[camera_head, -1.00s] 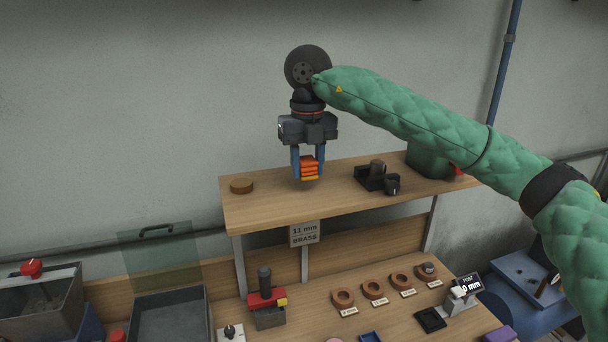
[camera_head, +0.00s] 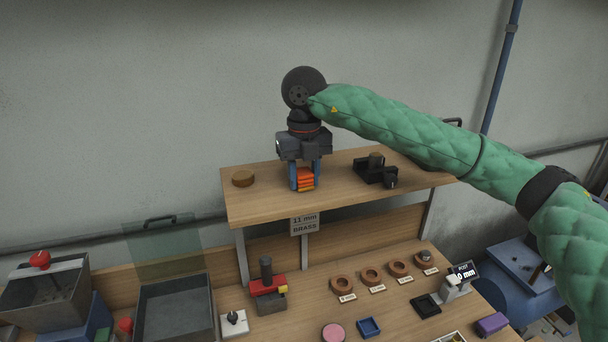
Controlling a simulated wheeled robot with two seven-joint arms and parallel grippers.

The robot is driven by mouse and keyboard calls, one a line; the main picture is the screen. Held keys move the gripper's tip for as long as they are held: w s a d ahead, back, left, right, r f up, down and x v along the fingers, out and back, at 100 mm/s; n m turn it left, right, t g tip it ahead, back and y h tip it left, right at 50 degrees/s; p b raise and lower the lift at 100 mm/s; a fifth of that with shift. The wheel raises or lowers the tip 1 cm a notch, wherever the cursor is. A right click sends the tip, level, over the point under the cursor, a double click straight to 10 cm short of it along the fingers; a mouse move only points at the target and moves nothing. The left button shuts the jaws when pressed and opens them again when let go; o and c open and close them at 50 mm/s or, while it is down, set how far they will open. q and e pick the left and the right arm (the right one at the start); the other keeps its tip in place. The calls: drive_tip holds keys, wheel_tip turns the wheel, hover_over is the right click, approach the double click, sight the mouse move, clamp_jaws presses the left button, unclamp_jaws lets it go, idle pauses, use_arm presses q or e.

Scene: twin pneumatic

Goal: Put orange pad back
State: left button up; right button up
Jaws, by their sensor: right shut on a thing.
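The orange pad (camera_head: 305,180) is a small ribbed orange block with a yellowish lower edge. My right gripper (camera_head: 305,183) points straight down with its two blue fingers shut on the pad's sides. The pad is low over the front middle of the wooden upper shelf (camera_head: 258,208), close to its surface. I cannot tell whether it touches the wood. My left gripper is not in view.
On the shelf, a round brown disc (camera_head: 243,178) lies left and a black fixture (camera_head: 376,168) stands right. Below are a red-and-black tool (camera_head: 267,287), several brown rings (camera_head: 342,284) and a grey tray (camera_head: 176,310).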

sight(304, 172)
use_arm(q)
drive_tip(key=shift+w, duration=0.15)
use_arm(e)
drive_tip(key=shift+f, duration=0.1)
drive_tip(key=o, duration=1)
drive_tip(key=shift+c, duration=0.2)
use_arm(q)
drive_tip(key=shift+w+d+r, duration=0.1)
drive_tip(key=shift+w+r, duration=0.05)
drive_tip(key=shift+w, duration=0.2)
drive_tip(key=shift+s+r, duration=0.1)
use_arm(e)
drive_tip(key=shift+r, duration=0.25)
drive_tip(key=shift+r+b, duration=0.5)
drive_tip(key=shift+r, duration=0.2)
wheel_tip(304, 172, up, 4)
drive_tip(key=shift+b, duration=1)
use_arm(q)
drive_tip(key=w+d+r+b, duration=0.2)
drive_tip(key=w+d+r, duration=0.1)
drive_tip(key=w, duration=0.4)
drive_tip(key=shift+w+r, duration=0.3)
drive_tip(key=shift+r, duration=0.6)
use_arm(e)
wheel_tip(304, 172, up, 6)
drive_tip(key=shift+r, duration=0.15)
